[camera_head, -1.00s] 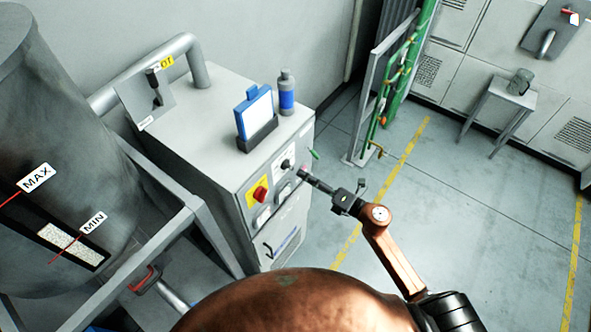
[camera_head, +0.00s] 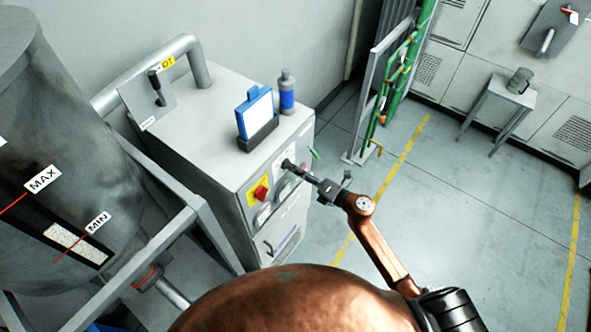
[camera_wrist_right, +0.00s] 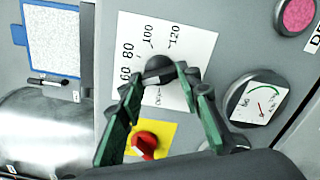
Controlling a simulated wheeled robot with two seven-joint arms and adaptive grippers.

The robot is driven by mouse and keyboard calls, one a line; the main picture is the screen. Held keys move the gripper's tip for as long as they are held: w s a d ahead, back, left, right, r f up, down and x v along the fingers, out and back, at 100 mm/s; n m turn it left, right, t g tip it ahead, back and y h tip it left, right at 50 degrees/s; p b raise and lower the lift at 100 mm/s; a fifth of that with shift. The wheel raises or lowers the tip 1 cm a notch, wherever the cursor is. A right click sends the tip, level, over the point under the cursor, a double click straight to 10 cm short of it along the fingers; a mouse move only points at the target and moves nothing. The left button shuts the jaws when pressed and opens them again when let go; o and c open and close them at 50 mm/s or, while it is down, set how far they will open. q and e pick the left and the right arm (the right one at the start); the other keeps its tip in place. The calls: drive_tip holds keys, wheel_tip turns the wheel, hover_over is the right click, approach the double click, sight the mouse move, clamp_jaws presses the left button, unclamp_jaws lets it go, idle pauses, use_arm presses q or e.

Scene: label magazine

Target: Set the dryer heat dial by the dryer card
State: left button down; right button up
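The heat dial (camera_wrist_right: 158,69) is a black knob on a white plate (camera_wrist_right: 187,45) marked 60, 80, 100 and 120, on the grey cabinet's front. Its setting is hard to read. My right gripper (camera_wrist_right: 161,76) is open, its green-padded fingertips on either side of the dial, with small gaps showing. In the head view my right gripper (camera_head: 288,166) reaches the panel from the right and covers part of the dial. A white card on a blue board (camera_head: 255,114) stands in a dark holder on the cabinet top; its writing is unreadable. My left gripper is not in view.
A red knob on a yellow plate (camera_wrist_right: 146,144) lies close below the dial in the wrist view, and a round gauge (camera_wrist_right: 258,101) is to the right. A blue-labelled bottle (camera_head: 287,92) stands beside the card. Open floor (camera_head: 450,220) lies right of the cabinet.

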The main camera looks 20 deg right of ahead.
drive_tip(key=c, duration=0.6)
drive_tip(key=shift+m+p, duration=0.45)
drive_tip(key=shift+m, duration=0.25)
drive_tip(key=o, duration=1.2)
drive_tip(key=v, duration=1.2)
drive_tip(key=shift+d, duration=0.1)
